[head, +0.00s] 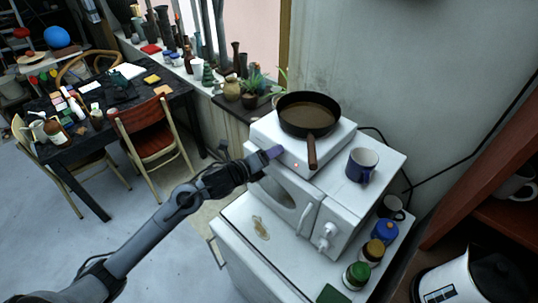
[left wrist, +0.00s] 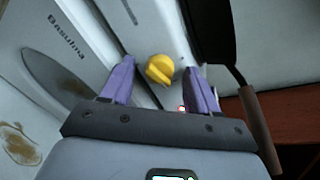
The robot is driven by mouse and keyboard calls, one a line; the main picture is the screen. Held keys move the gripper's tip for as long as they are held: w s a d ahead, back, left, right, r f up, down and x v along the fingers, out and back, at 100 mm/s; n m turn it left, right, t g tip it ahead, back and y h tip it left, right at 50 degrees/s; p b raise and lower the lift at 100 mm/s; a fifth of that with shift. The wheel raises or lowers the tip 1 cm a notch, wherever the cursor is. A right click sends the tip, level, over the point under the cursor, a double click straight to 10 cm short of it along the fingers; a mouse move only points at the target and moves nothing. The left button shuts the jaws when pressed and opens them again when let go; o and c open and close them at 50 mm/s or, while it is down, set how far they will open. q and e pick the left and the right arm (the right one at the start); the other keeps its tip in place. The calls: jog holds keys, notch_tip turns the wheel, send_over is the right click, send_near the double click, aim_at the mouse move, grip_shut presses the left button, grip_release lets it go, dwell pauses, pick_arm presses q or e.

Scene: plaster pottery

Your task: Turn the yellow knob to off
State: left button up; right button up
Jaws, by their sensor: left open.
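The yellow knob (left wrist: 160,69) shows in the left wrist view, on the front of the white hot plate (head: 267,137). In the head view my left gripper hides it. My left gripper (head: 268,158) is at the hot plate's front face. Its two purple fingers are open, and the knob appears between the fingertips (left wrist: 163,76) in the left wrist view, with gaps on both sides. I cannot tell how deep the fingers reach. A red light (left wrist: 181,108) glows beside the knob and also shows in the head view (head: 296,165). My right gripper is not in view.
A black pan (head: 308,112) sits on the hot plate, its brown handle (head: 312,152) jutting toward the front. The hot plate stands on a white microwave (head: 336,215). A blue mug (head: 362,165) stands to the right. Several jars (head: 357,275) stand lower right.

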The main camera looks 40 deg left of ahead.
pick_arm(q)
jog(key=c, duration=1)
jog(key=shift+a+n+h+p, duration=0.1)
jog(key=shift+n+h+p, duration=0.25)
jog(key=shift+n+p, duration=2.7)
jog(key=shift+a+n+h+p, duration=0.1)
jog(key=shift+n+h+p, duration=0.25)
jog(key=shift+n+p, duration=2.7)
jog(key=shift+n+b, duration=0.4)
jog(key=shift+n, duration=0.1)
